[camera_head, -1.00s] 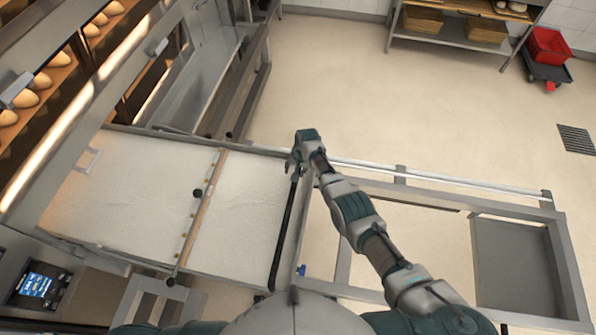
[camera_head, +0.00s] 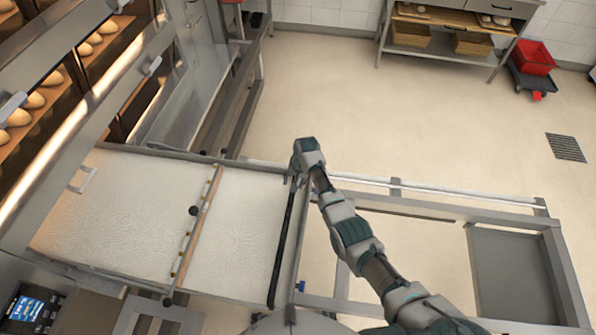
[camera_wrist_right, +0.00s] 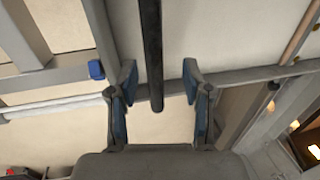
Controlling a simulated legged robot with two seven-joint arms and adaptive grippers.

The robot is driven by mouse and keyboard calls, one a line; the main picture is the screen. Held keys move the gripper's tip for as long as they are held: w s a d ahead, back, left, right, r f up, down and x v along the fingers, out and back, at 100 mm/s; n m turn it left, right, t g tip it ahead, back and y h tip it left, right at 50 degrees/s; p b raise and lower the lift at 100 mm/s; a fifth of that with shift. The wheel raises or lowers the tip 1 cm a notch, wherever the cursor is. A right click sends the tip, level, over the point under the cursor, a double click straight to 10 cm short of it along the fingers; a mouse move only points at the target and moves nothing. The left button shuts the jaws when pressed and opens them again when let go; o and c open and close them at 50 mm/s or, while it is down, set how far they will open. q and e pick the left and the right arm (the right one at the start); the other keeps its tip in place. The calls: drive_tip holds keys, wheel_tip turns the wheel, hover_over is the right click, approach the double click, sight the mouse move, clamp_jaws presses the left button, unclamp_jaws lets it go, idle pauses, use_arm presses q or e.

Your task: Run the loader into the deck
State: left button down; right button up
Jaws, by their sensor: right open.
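The loader (camera_head: 240,225) is a long frame with a pale canvas belt, its left end at the deck oven (camera_head: 85,90). A wooden bar (camera_head: 200,220) crosses the belt, and a black handle bar (camera_head: 285,250) crosses at the belt's right edge. My right gripper (camera_head: 296,178) is over the far end of the black bar. In the right wrist view, my right gripper (camera_wrist_right: 158,78) is open, its blue-padded fingers on either side of the black bar (camera_wrist_right: 151,45), with gaps visible on both sides. My left gripper is not in view.
The loader's open metal frame (camera_head: 400,205) extends right under my right arm, ending in a grey panel (camera_head: 510,270). A control screen (camera_head: 30,308) is at lower left. A shelf table (camera_head: 440,45) and a red crate (camera_head: 533,58) stand far back. The floor between is clear.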

wheel_tip(320, 180, up, 8)
drive_tip(key=d, duration=0.2)
drive_tip(key=shift+f, duration=0.25)
drive_tip(key=shift+s, duration=0.1)
